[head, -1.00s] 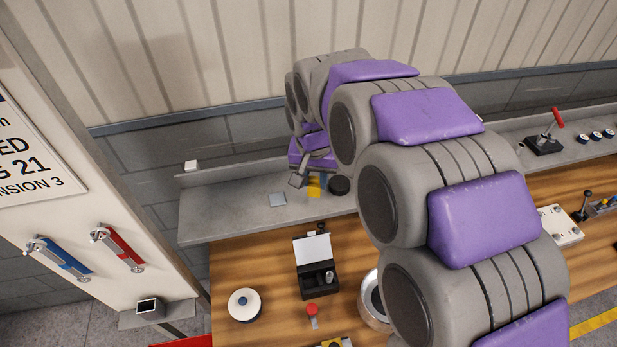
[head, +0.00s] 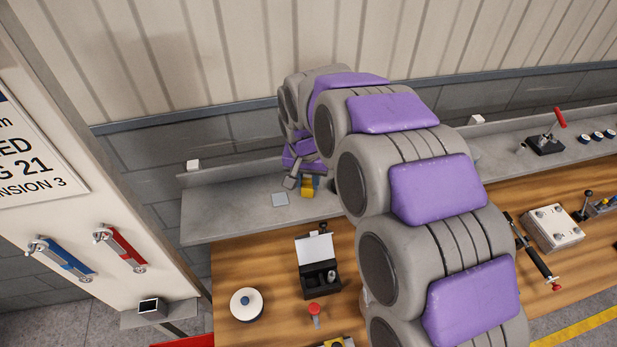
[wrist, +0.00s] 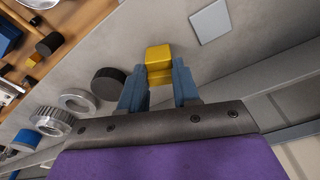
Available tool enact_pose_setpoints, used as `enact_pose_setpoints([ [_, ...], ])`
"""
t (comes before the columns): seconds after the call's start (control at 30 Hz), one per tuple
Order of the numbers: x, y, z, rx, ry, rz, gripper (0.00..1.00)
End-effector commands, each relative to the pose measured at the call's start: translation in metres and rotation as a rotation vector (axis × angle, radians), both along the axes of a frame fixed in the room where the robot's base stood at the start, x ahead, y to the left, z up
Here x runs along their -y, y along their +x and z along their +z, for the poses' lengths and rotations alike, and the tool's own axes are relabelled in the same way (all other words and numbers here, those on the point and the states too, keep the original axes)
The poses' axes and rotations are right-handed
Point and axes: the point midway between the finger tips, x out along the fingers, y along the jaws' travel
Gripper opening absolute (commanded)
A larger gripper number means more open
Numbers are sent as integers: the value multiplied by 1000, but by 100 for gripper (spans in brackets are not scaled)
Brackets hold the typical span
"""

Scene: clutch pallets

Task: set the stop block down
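The stop block, which I take to be the yellow block (head: 307,189), is at the grey shelf left of my arm's far end. It also shows in the wrist view (wrist: 159,58), between the blue fingertips of my gripper (wrist: 160,75). The fingers touch it on both sides, and it sticks out beyond their tips. In the head view my gripper (head: 300,181) is partly hidden by my arm. I cannot tell whether the block touches the shelf. A flat light-grey square plate (head: 279,199) lies just left of the block; it also shows in the wrist view (wrist: 210,21).
The grey shelf (head: 215,215) is bare left of the plate. A black round part (wrist: 109,83) and metal rings (wrist: 77,101) stand beside my gripper.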

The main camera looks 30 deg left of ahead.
Motion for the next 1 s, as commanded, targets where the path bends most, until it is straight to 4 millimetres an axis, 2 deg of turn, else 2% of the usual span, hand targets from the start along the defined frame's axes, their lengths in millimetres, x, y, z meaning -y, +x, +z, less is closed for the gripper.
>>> enact_pose_setpoints([
  [0.03, 0, 0, 0, 0, 0, 0, 35],
  [0.27, 4, 0, 2, 1, 4, 0, 57],
  [0.63, 3, 0, 10, 1, 4, -1, 57],
  [0.77, 0, -2, 31, 6, 6, 1, 57],
  [1.0, 3, -8, 80, 4, 6, 0, 57],
])
